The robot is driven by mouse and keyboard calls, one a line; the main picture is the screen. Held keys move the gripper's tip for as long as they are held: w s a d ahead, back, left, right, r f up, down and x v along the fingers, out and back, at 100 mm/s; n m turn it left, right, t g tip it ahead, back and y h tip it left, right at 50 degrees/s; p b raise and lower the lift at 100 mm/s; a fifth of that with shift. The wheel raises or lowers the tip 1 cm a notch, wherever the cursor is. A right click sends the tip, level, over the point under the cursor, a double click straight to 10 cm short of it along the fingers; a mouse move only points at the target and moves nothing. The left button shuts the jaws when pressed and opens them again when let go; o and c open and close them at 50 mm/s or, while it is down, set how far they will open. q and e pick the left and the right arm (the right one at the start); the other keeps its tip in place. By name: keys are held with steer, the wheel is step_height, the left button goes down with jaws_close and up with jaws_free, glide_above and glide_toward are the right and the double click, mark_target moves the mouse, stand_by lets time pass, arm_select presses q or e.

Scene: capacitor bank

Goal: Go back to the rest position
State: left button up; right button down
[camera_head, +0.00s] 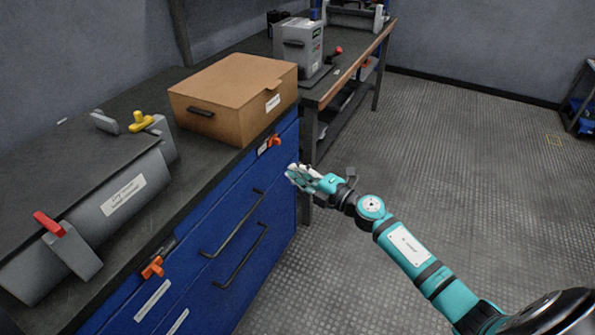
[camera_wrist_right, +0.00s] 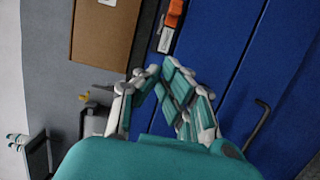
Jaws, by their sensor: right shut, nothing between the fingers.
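My right gripper (camera_head: 296,174) is in front of the blue cabinet (camera_head: 229,224), beside its upper right part, with its arm reaching in from the lower right. In the right wrist view the fingers of the right gripper (camera_wrist_right: 158,72) come together at their tips with nothing between them. The orange latch (camera_head: 273,141) on the cabinet is a little above and left of the gripper, apart from it in the head view. The latch also shows in the right wrist view (camera_wrist_right: 175,12). My left gripper is in neither view.
A brown box (camera_head: 228,102) and a grey case (camera_head: 120,190) with red and yellow handles stand on the dark worktop. A second orange latch (camera_head: 152,267) and black drawer handles (camera_head: 237,252) stick out of the cabinet front. The floor (camera_head: 460,140) at right is clear.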

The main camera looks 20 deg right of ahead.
stand_by(0.3)
steer(key=s+d+f+m+g+h, duration=0.2)
steer(key=s+f+m+g+h, duration=0.2)
steer(key=s+f+m+h, duration=0.85)
steer(key=s+a+f+m+g+y+p, duration=0.3)
steer(key=s+a+f+m+g, duration=0.15)
steer(key=s+f, duration=0.65)
steer(key=s+a+f+m+g+y+p, duration=0.3)
steer(key=s+a+f+g, duration=0.4)
steer(key=s, duration=0.7)
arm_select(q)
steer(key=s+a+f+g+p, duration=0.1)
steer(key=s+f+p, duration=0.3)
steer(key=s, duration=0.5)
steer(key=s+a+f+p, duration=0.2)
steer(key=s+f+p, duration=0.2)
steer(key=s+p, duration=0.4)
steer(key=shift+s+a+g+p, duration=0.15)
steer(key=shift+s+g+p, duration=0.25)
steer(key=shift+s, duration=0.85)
arm_select(e)
steer(key=s+d+f, duration=0.2)
steer(key=s, duration=0.6)
steer(key=s+d+f, duration=0.3)
steer(key=s, duration=0.5)
steer(key=shift+s+d+f+h, duration=0.2)
steer(key=shift+s+d+h, duration=0.15)
steer(key=shift+h, duration=0.1)
